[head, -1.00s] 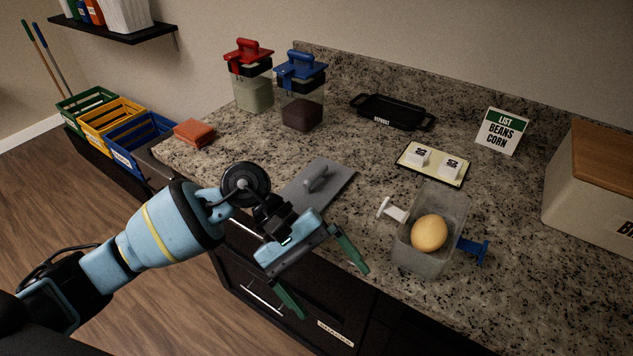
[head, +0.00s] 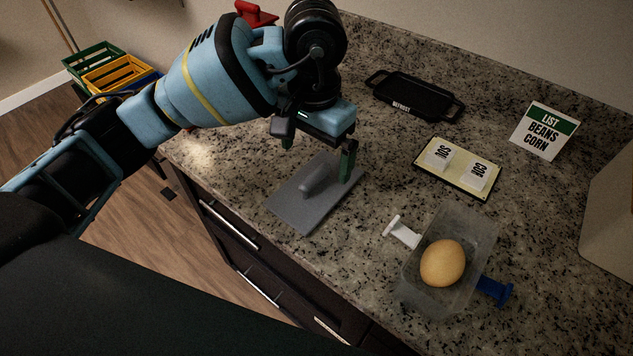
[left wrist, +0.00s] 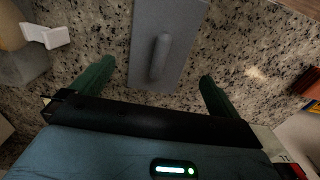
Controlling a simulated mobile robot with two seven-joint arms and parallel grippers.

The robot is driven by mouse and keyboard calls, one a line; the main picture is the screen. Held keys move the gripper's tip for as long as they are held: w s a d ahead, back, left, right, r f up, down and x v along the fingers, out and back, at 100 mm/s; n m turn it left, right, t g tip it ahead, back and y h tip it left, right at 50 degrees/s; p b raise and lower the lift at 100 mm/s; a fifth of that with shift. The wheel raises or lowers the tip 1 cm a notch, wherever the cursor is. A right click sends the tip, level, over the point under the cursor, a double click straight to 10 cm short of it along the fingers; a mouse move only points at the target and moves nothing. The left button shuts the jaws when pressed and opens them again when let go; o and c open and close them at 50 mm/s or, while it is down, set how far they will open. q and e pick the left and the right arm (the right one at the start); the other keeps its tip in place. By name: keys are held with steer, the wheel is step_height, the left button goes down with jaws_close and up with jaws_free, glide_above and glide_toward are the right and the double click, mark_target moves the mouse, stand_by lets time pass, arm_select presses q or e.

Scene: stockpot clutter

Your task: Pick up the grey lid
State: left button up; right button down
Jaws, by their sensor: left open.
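The grey lid (head: 290,207) lies flat on the granite counter near its front edge, with a raised bar handle (head: 318,180) on top. In the left wrist view the lid (left wrist: 183,17) and its handle (left wrist: 160,56) show between the finger lines, ahead of the fingertips. My left gripper (head: 318,152) is open and empty, pointing down above the lid's back part, its green fingers on either side. It also shows in the left wrist view (left wrist: 153,78). It does not hold the handle. My right gripper is not in view.
A clear container (head: 425,295) holding a yellow egg-like object (head: 442,263) stands right of the lid, with a white handle (head: 402,232) and a blue handle (head: 494,291) at its sides. A black tray (head: 415,96), labelled board (head: 457,168) and list sign (head: 545,131) stand behind.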

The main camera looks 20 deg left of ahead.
mark_target(315, 174)
arm_select(q)
steer(key=shift+f, duration=1.3)
step_height(315, 174, down, 4)
steer(key=shift+w+f+p, duration=0.1)
steer(key=shift+p, duration=0.4)
steer(key=shift+f, duration=0.1)
steer(key=shift+c, duration=0.4)
steer(key=c, duration=0.6)
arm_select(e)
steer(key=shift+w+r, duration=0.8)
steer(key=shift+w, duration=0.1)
